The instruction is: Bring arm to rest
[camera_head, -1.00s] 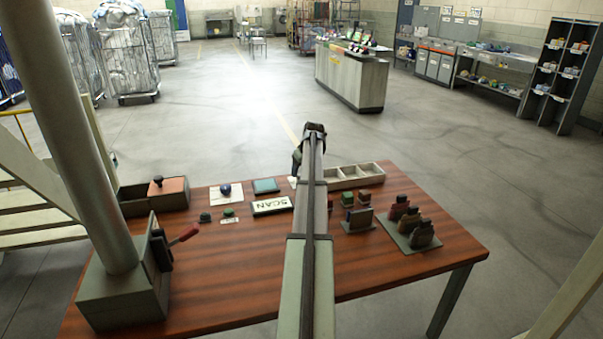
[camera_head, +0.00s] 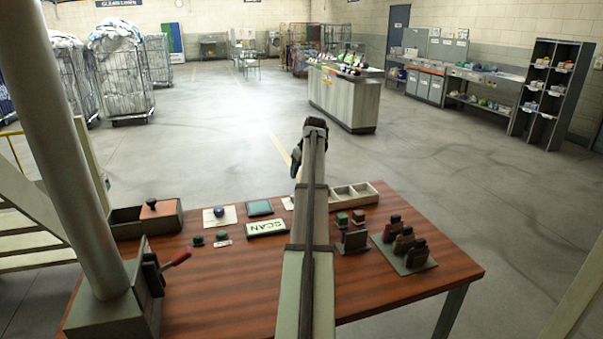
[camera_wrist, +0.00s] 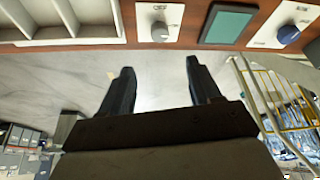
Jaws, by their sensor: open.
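Grey floor shows behind the fingers, and the table edge lies along the top of that view. In the head view the fingers are hidden behind the wrist.
A grey counter (camera_head: 340,100) stands farther back, beyond open floor.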

